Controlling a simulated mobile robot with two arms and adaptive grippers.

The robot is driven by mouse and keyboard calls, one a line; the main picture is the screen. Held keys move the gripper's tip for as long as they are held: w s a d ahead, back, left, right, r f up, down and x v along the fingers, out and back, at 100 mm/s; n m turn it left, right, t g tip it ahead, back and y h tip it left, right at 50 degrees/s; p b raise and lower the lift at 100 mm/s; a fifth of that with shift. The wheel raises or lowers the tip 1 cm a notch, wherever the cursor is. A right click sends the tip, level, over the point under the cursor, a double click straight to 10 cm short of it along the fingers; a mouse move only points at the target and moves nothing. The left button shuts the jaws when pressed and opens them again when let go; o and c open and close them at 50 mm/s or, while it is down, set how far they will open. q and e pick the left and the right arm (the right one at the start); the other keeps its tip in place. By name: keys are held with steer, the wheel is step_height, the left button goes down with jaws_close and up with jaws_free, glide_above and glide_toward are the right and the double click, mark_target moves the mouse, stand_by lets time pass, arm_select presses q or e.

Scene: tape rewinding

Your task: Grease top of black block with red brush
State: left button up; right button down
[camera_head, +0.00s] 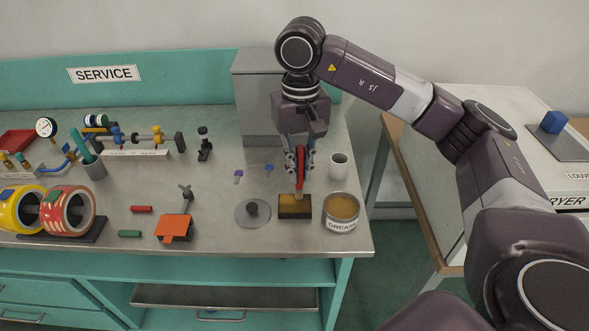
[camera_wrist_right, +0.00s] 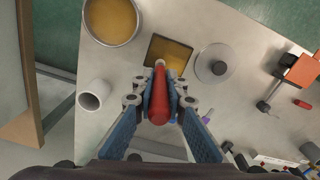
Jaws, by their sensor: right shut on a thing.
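My right gripper (camera_head: 299,160) is shut on the red brush (camera_head: 299,178), which points down over the black block (camera_head: 295,212). In the right wrist view the gripper (camera_wrist_right: 160,100) has its fingers on both sides of the brush's red handle (camera_wrist_right: 159,98). The brush's far end is at the block's top, by its near edge in that view; I cannot tell whether it touches. The block's top (camera_wrist_right: 174,50) shows a yellow-brown layer inside a dark rim. The open grease tin (camera_head: 341,212) stands just right of the block, filled with yellow-brown grease. My left gripper is not in view.
A round metal lid with a dark knob (camera_head: 253,213) lies left of the block. A white cup (camera_head: 339,166) stands behind the grease tin. A grey cabinet (camera_head: 257,95) stands behind my gripper. An orange plate (camera_head: 174,228) and tape rolls (camera_head: 68,210) are further left.

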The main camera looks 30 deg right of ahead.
mark_target(299, 146)
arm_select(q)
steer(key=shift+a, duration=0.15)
arm_select(e)
step_height(299, 146, up, 6)
steer(key=p, duration=0.3)
steer(key=shift+a+f+p, duration=0.1)
steer(key=shift+f+p, duration=0.1)
steer(key=shift+p, duration=0.15)
steer(key=shift+r, duration=0.3)
steer(key=shift+r+p, duration=1.2)
steer(key=shift+r, duration=0.3)
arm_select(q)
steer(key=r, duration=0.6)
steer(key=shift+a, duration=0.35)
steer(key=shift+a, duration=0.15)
